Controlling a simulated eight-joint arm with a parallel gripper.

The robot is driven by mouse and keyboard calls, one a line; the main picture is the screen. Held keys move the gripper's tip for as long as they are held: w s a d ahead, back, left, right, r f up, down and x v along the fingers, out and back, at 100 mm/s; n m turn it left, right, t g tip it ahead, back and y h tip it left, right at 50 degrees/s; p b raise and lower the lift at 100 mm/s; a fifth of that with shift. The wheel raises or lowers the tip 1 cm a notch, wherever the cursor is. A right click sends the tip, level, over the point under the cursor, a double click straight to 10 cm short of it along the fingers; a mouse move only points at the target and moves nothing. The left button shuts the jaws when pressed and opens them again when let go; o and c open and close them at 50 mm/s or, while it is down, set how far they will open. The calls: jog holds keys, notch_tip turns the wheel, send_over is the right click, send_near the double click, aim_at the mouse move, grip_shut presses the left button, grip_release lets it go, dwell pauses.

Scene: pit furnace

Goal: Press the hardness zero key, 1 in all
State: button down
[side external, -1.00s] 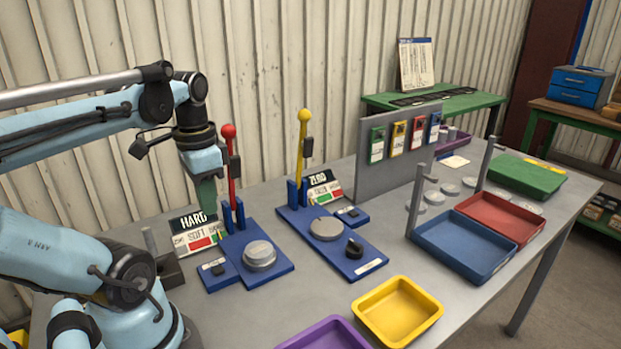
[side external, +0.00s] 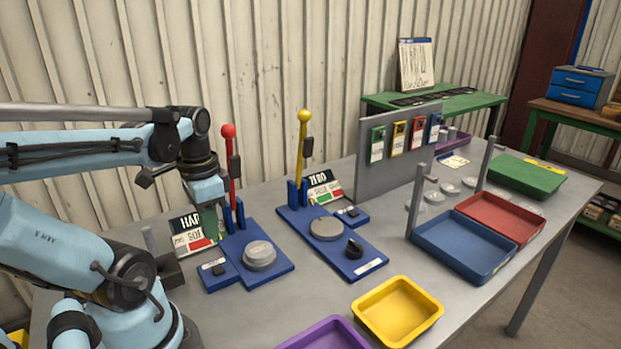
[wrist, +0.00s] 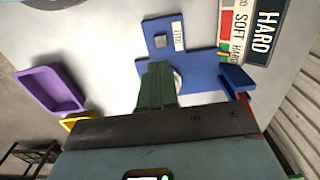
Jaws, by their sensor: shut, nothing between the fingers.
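The hardness station (side external: 257,272) is a blue base with a red-knobbed lever, a round grey disc and a HARD/SOFT sign (side external: 190,232). A small dark key (side external: 219,269), which I take as the hardness zero key, sits on a blue pad joined to its near left side. The key shows beyond my fingertips in the wrist view (wrist: 160,41). My gripper (side external: 212,228) is shut and empty, its green fingers pointing down. It is above and behind the key, in front of the sign, apart from the key. In the wrist view my gripper (wrist: 157,68) hides part of the disc.
The red lever (side external: 231,170) stands upright close to the right of my gripper. A second blue station (side external: 340,255) with a yellow lever, a ZERO sign (side external: 323,183) and another key is farther right. Yellow (side external: 397,312) and purple (side external: 325,335) trays lie in front.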

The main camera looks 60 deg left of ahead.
aim_at(219, 269)
jog(key=shift+f, duration=4.25)
jog(key=shift+f, duration=0.85)
jog(key=shift+r, duration=0.1)
notch_tip(219, 269, up, 8)
jog(key=shift+w+a+r, duration=0.15)
jog(key=shift+r, duration=0.05)
